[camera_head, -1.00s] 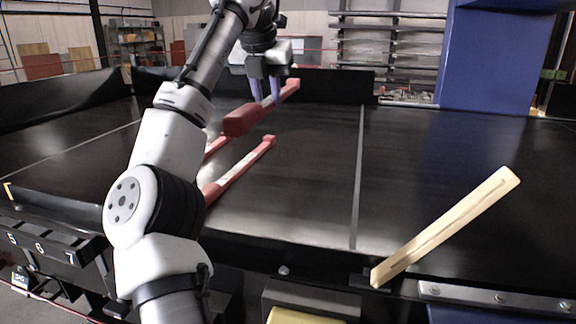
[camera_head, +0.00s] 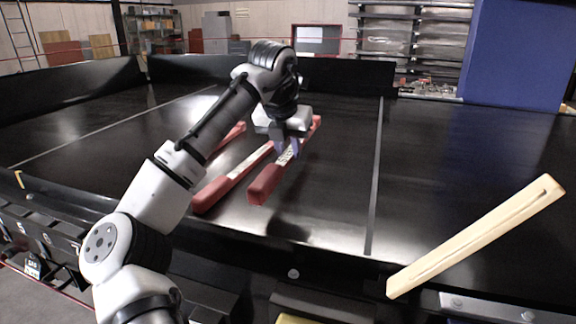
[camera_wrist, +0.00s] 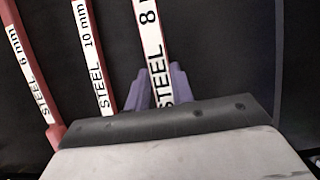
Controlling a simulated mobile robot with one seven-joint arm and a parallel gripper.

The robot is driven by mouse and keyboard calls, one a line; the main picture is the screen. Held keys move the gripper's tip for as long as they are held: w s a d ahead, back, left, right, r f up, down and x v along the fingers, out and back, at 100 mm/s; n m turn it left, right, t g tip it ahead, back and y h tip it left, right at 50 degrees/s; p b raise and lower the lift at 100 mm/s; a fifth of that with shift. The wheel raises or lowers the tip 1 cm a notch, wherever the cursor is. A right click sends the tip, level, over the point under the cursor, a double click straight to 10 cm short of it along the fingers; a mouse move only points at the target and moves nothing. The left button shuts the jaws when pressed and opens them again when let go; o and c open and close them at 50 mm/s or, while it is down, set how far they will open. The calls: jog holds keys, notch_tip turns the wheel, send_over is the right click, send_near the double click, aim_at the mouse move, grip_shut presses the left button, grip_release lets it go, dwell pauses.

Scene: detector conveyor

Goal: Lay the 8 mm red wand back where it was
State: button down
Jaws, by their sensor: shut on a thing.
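My gripper (camera_head: 287,151) is shut on the 8 mm red wand (camera_head: 266,184), across its white label. The label "STEEL 8" shows between the purple fingers (camera_wrist: 160,88) in the wrist view (camera_wrist: 152,45). The wand is low over the black belt (camera_head: 330,190), roughly parallel to its neighbour; I cannot tell whether it touches the belt. The 10 mm wand (camera_head: 212,194) lies on the belt just left of it, also in the wrist view (camera_wrist: 91,55). The 6 mm wand (camera_wrist: 28,65) lies further left; my arm partly hides it in the head view (camera_head: 232,136).
A pale wooden bar (camera_head: 475,238) sticks up at a slant by the belt's front edge, to the right. A grey line (camera_head: 375,180) crosses the belt right of the wands. Low black walls (camera_head: 350,75) bound the far side. The belt right of the wand is clear.

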aim_at(288, 181)
jog(key=shift+f+p, duration=0.35)
jog(key=shift+f, duration=2.05)
jog(key=c, duration=1.2)
grip_release()
jog(key=b+v, duration=0.2)
jog(key=v, duration=1)
jog(key=shift+r, duration=0.1)
